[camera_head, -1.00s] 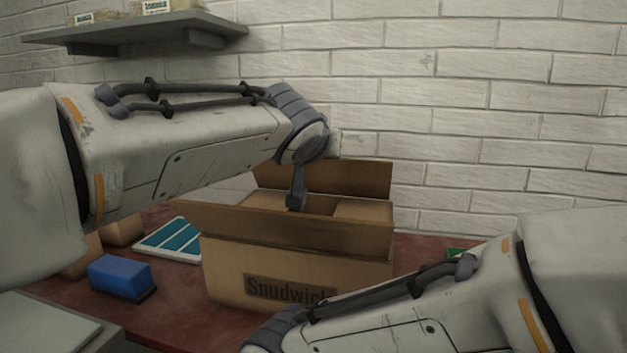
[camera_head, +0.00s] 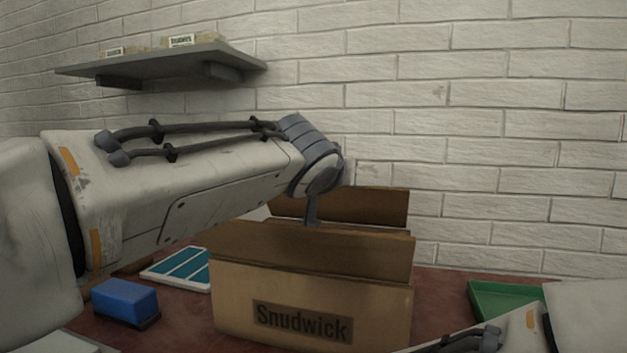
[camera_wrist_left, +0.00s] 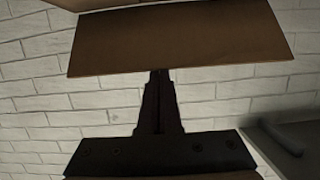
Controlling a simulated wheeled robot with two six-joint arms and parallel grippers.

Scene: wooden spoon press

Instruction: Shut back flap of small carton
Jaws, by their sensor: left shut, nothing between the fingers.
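The small brown carton (camera_head: 235,295), marked "Snudwick", stands on the table in the head view. Its back flap (camera_head: 375,206) stands up near the wall. Its front flap (camera_head: 350,254) is also raised and hides the carton's inside. My left gripper (camera_head: 313,221) is shut and empty, pointing down above the carton between these two flaps. In the left wrist view the shut fingers (camera_wrist_left: 160,78) reach the edge of a brown flap (camera_wrist_left: 180,42); I cannot tell whether they touch it. Part of my right arm shows at the lower right; its gripper is out of view.
A blue block (camera_head: 124,299) and a white tray with teal panels (camera_head: 180,268) lie left of the carton. A green tray (camera_head: 505,300) lies to its right. A white brick wall (camera_head: 500,120) stands close behind. A grey shelf (camera_head: 160,66) hangs at upper left.

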